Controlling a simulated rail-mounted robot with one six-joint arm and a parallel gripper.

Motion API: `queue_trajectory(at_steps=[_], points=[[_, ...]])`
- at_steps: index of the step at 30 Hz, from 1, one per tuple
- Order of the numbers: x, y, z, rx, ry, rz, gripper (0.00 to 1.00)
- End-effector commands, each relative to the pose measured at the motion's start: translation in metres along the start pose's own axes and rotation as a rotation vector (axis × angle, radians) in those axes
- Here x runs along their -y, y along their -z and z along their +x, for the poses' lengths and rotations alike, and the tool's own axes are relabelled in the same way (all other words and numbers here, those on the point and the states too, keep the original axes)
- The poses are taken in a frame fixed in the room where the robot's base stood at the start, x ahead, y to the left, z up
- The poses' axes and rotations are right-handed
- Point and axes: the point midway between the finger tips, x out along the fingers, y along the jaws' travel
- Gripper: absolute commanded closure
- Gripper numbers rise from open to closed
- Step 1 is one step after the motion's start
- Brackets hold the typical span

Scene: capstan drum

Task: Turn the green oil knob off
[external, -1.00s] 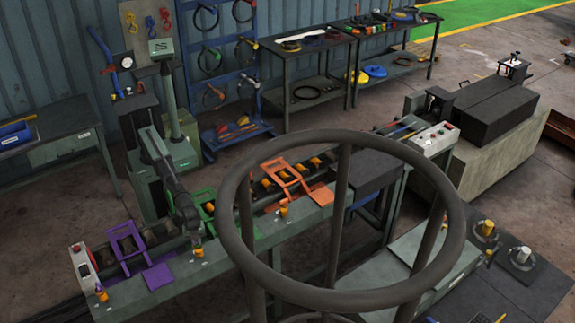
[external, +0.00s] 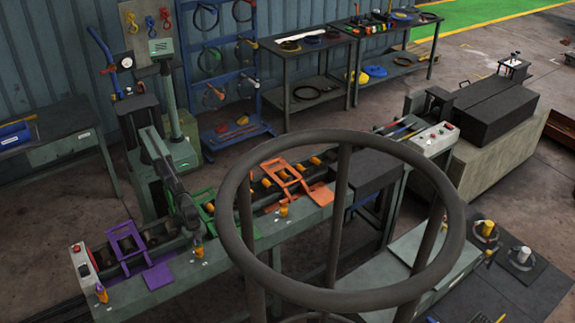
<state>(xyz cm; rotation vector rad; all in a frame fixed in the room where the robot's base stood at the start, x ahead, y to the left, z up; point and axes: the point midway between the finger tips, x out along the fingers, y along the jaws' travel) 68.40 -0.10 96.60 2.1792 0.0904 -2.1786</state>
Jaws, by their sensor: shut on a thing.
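The green frame (external: 208,203) lies on the bench's roller line, partly hidden by my arm. A yellow-orange knob (external: 198,251) stands at the bench's front edge below this green station. My gripper (external: 196,239) points down at this knob and is shut on it. The fingers are small and dark here, so the knob's turn angle cannot be read.
Similar orange knobs stand by the purple station (external: 101,293) and the orange station (external: 283,210). A purple frame (external: 126,243) is left of my arm and an orange frame (external: 285,174) is right. A large grey handwheel (external: 232,235) fills the foreground.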

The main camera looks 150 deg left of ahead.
Motion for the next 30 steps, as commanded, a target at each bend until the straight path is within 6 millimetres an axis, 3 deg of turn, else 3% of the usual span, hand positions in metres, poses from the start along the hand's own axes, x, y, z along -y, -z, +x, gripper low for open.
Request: queue_trajectory(at_steps=[3, 4, 8, 16, 20, 30], points=[[0.0, -0.001, 0.0, 0.001, 0.0, -0.002, 1.0], [0.0, -0.001, 0.0, 0.001, 0.0, -0.001, 0.8], [0.0, 0.0, 0.0, 0.001, 0.0, -0.001, 0.6], [0.0, 0.0, -0.001, 0.0, 0.0, 0.0, 0.58], [0.0, 0.0, -0.013, 0.0, 0.0, 0.0, 0.58], [0.0, 0.0, -0.093, 0.0, 0.0, 0.0, 0.58]])
